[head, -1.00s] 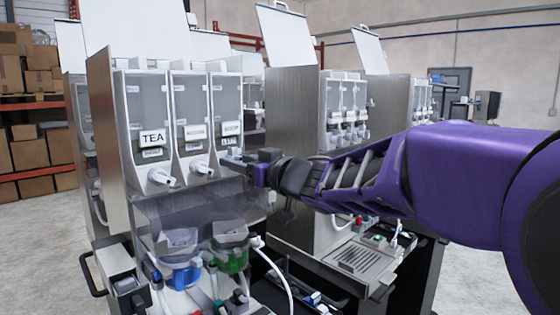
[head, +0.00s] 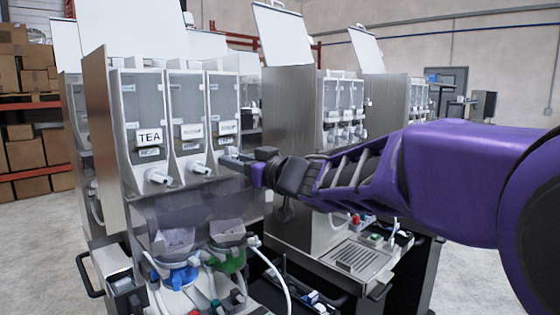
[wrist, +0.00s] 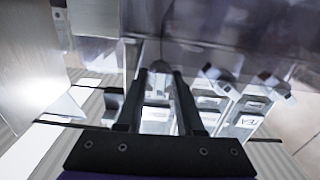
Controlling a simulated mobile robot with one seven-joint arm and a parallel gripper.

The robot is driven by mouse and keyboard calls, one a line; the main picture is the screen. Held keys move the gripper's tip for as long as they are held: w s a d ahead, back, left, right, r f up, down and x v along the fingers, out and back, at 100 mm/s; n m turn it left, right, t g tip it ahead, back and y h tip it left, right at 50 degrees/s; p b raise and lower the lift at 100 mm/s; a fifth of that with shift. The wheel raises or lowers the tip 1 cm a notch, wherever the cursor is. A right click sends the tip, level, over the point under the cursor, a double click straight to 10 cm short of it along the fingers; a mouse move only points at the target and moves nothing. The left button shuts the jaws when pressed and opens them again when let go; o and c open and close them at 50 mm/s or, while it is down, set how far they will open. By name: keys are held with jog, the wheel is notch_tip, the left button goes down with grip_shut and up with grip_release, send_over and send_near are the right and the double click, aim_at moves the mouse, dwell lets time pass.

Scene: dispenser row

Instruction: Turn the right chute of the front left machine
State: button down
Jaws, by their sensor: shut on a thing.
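The front left machine (head: 98,130) has three clear canisters in a row, the left one labelled TEA. White chutes stick out below the left canister (head: 158,177) and the middle canister (head: 201,170). My gripper (head: 232,157) reaches in from the right to the base of the right canister (head: 223,100) and is shut on the right chute there.
Below the chutes are a clear panel (head: 200,207) and mixing bowls with a blue collar (head: 180,277) and a green collar (head: 228,262). A second machine (head: 290,120) stands close behind my arm to the right. Boxes on shelves (head: 28,150) are far left.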

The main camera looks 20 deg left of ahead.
jog(key=n+b, duration=0.2)
jog(key=n, duration=0.5)
jog(key=shift+f, duration=0.15)
jog(key=n+b, duration=0.3)
jog(key=n, duration=0.4)
jog(key=shift+s+f+b, duration=0.1)
jog(key=shift+s+b, duration=0.05)
jog(key=shift+b, duration=0.15)
jog(key=n+b, duration=0.2)
jog(key=n, duration=0.3)
jog(key=shift+n+b, duration=1.1)
jog(key=shift+n, duration=1)
jog(key=c, duration=0.9)
grip_release()
